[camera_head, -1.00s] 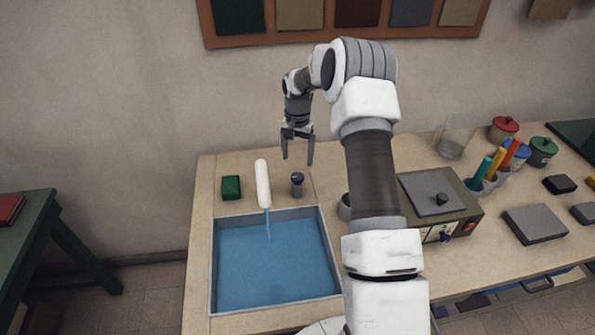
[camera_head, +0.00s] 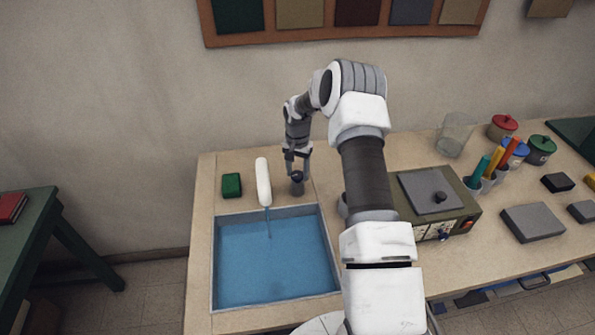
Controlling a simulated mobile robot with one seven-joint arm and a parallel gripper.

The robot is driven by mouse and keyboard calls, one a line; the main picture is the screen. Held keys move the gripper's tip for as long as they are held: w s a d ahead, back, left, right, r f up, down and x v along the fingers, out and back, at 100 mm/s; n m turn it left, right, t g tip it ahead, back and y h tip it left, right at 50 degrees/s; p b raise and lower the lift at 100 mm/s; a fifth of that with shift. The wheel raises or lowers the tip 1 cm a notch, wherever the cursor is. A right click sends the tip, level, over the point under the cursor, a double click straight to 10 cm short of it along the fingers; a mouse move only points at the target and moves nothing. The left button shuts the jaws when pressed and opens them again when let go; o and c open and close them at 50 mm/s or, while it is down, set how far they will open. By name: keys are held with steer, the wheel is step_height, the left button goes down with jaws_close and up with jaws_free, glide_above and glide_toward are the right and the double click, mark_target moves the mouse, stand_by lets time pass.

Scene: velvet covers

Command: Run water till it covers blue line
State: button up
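The sink (camera_head: 216,285) is set into the bench and holds blue water (camera_head: 270,265) with its surface below the rim. No blue line can be made out on the walls. A white spout (camera_head: 263,182) reaches over the back edge, and a thin stream (camera_head: 268,226) runs from it into the water. The dark tap knob (camera_head: 297,186) stands behind the sink, right of the spout. My gripper (camera_head: 297,172) points down at the top of the knob, its fingers at or just above it. I cannot tell whether they touch it or how far apart they are.
A green sponge (camera_head: 231,186) lies left of the spout. To the right are a box with a grey lid (camera_head: 432,190), pens in cups (camera_head: 492,168), a glass beaker (camera_head: 455,135), lidded pots (camera_head: 503,128) and a grey block (camera_head: 533,222). A green table (camera_head: 45,220) stands at left.

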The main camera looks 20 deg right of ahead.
jaws_close()
steer(key=shift+f+n+b, duration=0.25)
steer(key=shift+n+b, duration=0.45)
steer(key=shift+b, duration=0.45)
steer(key=shift+n+b, duration=0.7)
steer(key=shift+n, duration=0.1)
steer(key=shift+r+n, duration=0.25)
steer(key=shift+n, duration=0.25)
steer(key=o, duration=0.5)
jaws_free()
steer(key=shift+o, duration=0.2)
